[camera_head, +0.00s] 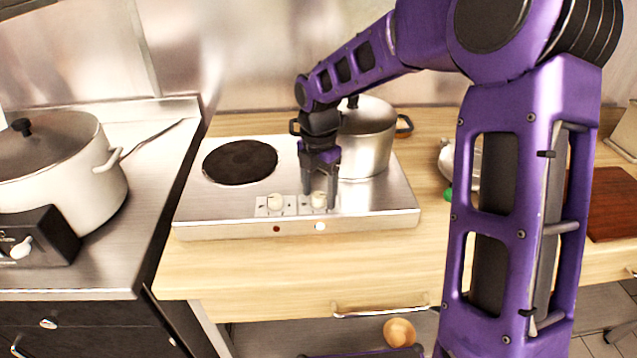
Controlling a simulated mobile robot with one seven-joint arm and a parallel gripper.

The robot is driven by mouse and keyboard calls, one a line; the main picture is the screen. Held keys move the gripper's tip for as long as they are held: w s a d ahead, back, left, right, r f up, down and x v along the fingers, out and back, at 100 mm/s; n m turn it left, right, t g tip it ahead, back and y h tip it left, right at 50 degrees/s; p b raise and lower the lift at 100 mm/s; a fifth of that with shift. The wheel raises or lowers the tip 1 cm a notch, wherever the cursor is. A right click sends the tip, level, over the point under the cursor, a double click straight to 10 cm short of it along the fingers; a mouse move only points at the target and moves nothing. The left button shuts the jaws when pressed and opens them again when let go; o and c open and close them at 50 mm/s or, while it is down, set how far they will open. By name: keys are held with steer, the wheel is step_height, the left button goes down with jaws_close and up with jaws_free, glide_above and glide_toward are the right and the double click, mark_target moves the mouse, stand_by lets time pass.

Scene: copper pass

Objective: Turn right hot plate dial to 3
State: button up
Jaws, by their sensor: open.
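The silver two-burner hot plate (195,211) stands on the wooden counter. Its left burner (240,162) is bare and black; a lidded steel pot (368,150) covers the right one. The left dial (275,202) and right dial (318,200) are white knobs on scale plates at the front. My gripper (319,198) points down at the right dial, its open fingers on either side of the knob. I cannot tell if they touch it. The dial's numbers and pointer are too small to read. A red lamp (277,229) and a white lamp (320,226) are on the front face.
A large lidded pot (75,170) stands on the steel counter at left. The steel pot is close behind my gripper. A metal item (446,160) and a small green thing (447,194) lie right of the hot plate. The wooden counter's front strip is clear.

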mark_target(318, 195)
step_height(318, 195, up, 17)
steer(key=shift+r, duration=0.2)
stand_by(0.4)
